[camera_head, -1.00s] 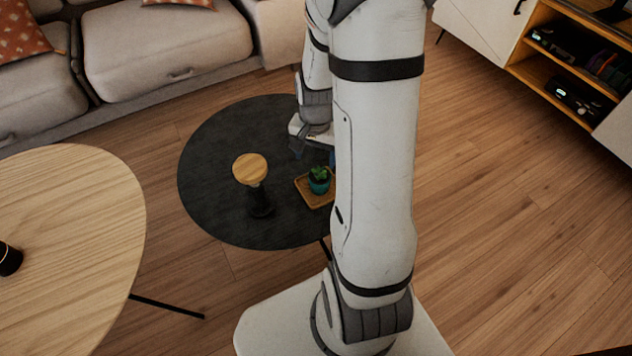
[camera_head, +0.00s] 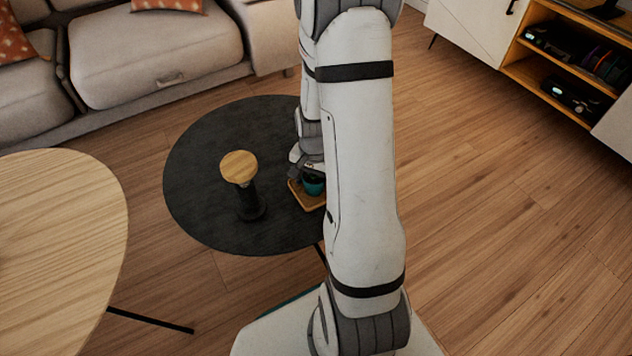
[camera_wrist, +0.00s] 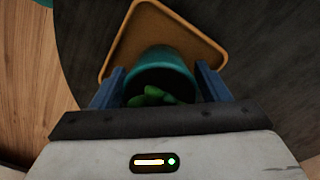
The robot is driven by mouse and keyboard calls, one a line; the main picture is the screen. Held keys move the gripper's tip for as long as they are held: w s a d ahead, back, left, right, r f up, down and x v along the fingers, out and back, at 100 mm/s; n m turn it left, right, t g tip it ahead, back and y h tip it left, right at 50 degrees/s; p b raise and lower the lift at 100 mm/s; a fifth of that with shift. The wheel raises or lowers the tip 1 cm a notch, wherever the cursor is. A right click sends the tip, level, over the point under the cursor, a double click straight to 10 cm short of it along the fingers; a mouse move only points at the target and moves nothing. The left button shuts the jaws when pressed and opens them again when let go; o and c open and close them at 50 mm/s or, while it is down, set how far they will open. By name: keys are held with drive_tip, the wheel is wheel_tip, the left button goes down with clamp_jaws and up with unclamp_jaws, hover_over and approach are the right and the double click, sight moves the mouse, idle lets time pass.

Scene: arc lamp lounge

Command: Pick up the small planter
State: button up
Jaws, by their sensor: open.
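The small planter (camera_wrist: 160,66) is a teal pot with a green plant in it. In the wrist view it sits between the two blue fingers of my gripper (camera_wrist: 160,86), which is open with one finger on each side. I cannot tell whether either finger touches the pot. In the head view the planter (camera_head: 314,187) stands on a small wooden tray (camera_head: 299,193), right below my gripper, and its plant is hidden by the gripper. The tray also shows in the wrist view (camera_wrist: 194,27).
The tray lies on a round black table (camera_head: 203,217). A black-stemmed object with a round wooden top (camera_head: 239,167) stands on it to the left. A light wood table (camera_head: 60,240) is at the left, a grey sofa (camera_head: 155,60) behind. Wood floor is clear at right.

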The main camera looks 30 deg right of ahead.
drive_tip(key=shift+r, duration=0.1)
drive_tip(key=shift+c, duration=0.4)
drive_tip(key=c, duration=0.8)
